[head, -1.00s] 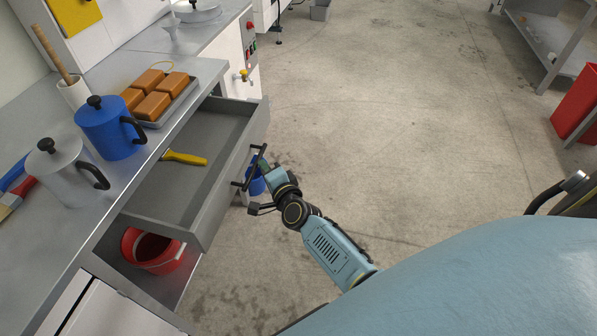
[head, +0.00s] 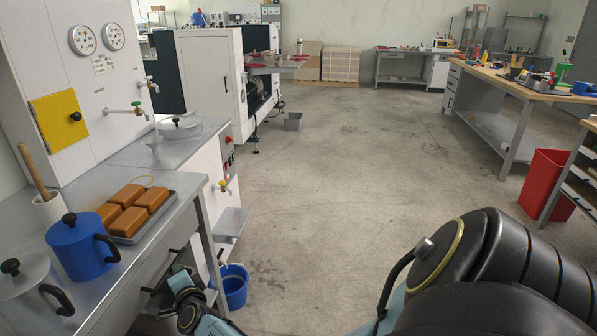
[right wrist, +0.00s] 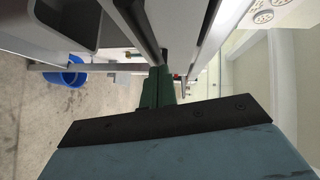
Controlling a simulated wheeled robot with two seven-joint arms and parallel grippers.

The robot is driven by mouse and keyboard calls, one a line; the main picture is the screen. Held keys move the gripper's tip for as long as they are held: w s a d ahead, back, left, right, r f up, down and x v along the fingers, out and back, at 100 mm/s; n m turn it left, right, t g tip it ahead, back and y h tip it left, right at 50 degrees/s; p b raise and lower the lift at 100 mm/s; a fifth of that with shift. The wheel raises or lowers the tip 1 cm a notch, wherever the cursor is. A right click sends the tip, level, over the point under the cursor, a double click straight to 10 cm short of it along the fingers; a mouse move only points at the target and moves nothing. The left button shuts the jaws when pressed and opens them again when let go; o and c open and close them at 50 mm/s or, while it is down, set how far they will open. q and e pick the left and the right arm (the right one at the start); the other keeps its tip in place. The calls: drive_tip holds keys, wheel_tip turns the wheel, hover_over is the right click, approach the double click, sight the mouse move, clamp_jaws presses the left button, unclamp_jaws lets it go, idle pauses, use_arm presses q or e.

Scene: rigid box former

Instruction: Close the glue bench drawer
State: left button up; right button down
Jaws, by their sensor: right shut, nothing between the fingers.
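The glue bench (head: 165,222) runs along the left in the head view. Its drawer (head: 155,267) now sits under the worktop's front edge, and no open interior shows from above. Whether a small gap is left cannot be told. A dark handle (head: 149,290) is on the drawer front. My right gripper (head: 177,270) is at the drawer front beside the handle. In the right wrist view its green fingers (right wrist: 158,78) are together and empty, close to the dark bar; contact is unclear. My left gripper is not in view.
On the bench stand a blue pot (head: 80,248), a grey pot (head: 28,290) and a tray of brown blocks (head: 128,207). A blue bucket (head: 233,287) is on the floor beside the bench. The floor to the right is open, with a red bin (head: 548,184) beyond.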

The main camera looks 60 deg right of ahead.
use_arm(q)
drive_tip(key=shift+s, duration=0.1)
use_arm(e)
drive_tip(key=shift+w+a+r, duration=0.15)
